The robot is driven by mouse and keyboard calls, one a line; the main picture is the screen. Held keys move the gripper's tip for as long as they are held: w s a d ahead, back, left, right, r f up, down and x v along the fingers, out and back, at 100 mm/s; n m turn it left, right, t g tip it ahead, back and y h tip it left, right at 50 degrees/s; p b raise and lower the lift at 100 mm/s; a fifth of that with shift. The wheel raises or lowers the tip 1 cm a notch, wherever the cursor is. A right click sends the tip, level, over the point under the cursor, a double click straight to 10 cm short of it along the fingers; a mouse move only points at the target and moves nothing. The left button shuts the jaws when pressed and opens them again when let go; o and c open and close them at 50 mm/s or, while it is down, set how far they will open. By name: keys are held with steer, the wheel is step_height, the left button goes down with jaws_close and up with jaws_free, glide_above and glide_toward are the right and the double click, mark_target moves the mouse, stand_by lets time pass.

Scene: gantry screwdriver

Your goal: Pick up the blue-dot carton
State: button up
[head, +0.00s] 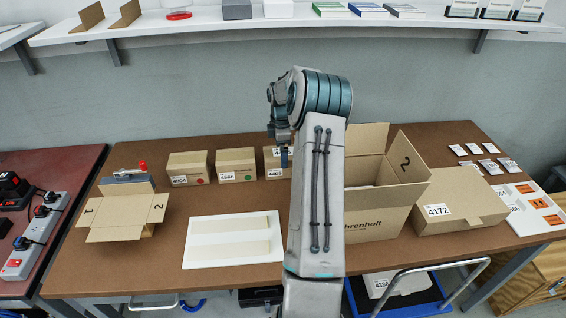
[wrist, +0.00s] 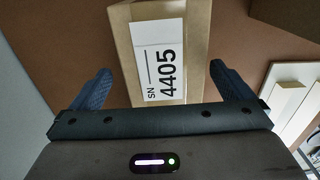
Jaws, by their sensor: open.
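A small brown carton (wrist: 158,55) labelled SN 4405 lies between the two fingers of my gripper (wrist: 160,78) in the wrist view. The fingers are open, one on each side, with a gap between each finger and the carton. In the head view the same carton (head: 270,160) stands at the back of the table, right of two others. My arm and gripper (head: 284,157) cover its right part. No blue dot shows; that part of its front is hidden. Carton 4566 (head: 236,165) has a green dot and carton 4604 (head: 188,168) a red dot.
An open box (head: 376,222) and a closed box 4172 (head: 466,205) stand at right. A carton with spread flaps (head: 115,222) is at left. A shelf (head: 225,28) runs above.

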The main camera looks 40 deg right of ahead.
steer(key=f, duration=0.5)
steer(key=shift+s, duration=0.3)
steer(key=c, duration=1.2)
steer(key=shift+c, duration=0.5)
steer(key=shift+r, duration=0.1)
